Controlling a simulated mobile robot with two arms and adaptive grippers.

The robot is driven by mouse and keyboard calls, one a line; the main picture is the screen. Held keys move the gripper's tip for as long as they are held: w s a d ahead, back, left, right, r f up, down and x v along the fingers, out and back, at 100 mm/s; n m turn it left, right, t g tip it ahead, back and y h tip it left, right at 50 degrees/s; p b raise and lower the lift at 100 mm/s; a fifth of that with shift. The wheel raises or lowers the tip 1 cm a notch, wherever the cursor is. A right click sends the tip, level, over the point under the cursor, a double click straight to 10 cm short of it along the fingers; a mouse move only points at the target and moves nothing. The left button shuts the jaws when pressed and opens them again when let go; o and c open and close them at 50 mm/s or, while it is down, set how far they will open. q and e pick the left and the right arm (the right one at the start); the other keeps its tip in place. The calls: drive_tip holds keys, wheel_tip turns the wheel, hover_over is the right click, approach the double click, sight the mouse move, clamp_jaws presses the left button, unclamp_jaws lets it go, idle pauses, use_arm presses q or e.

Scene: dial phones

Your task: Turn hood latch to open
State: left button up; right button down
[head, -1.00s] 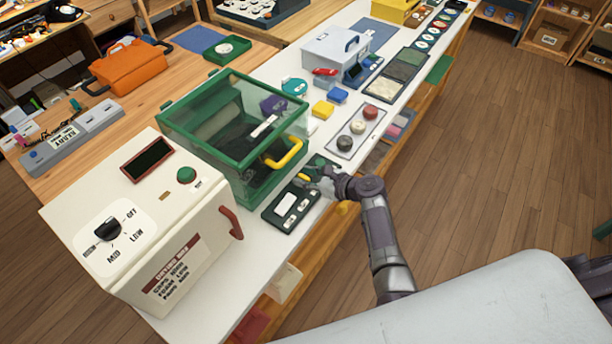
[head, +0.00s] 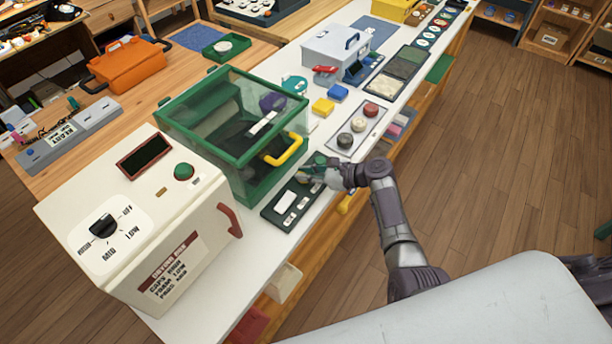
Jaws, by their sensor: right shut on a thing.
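The hood is a clear box with a green frame (head: 170,125) and a yellow handle (head: 285,152) on its front. Its lid looks down. A dark panel (head: 272,213) with white plates lies on the white counter in front of the hood. My right gripper (head: 311,173) is at the far end of this panel, shut on a small dark green piece that looks like the latch. The fingers hide most of that piece, so its angle cannot be told. My left gripper is not in view.
A cream box with a dial (head: 103,226) and red handle stands left of the hood. A tray with three round knobs (head: 344,141) lies just beyond my right gripper. Yellow (head: 322,107) and blue blocks sit behind it. Open floor is at right.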

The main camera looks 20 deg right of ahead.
drive_tip(key=shift+w+d+f+n+g+y+b, duration=0.1)
drive_tip(key=shift+w+f+n+g+y+b, duration=0.15)
drive_tip(key=shift+n+g+b, duration=0.2)
drive_tip(key=n+g+y+b, duration=0.1)
drive_tip(key=n+g+b, duration=0.3)
drive_tip(key=b, duration=0.3)
drive_tip(key=n+g+y+b, duration=0.1)
drive_tip(key=n+g+b, duration=0.4)
drive_tip(key=b, duration=0.3)
drive_tip(key=shift+w+g, duration=0.1)
drive_tip(key=shift+g, duration=0.55)
drive_tip(key=shift+r+n+g+b, duration=0.2)
drive_tip(key=shift+n+g+b, duration=0.25)
drive_tip(key=shift+b, duration=0.3)
drive_tip(key=c, duration=1.1)
unclamp_jaws()
drive_tip(key=shift+c, duration=0.2)
drive_tip(key=shift+r, duration=0.1)
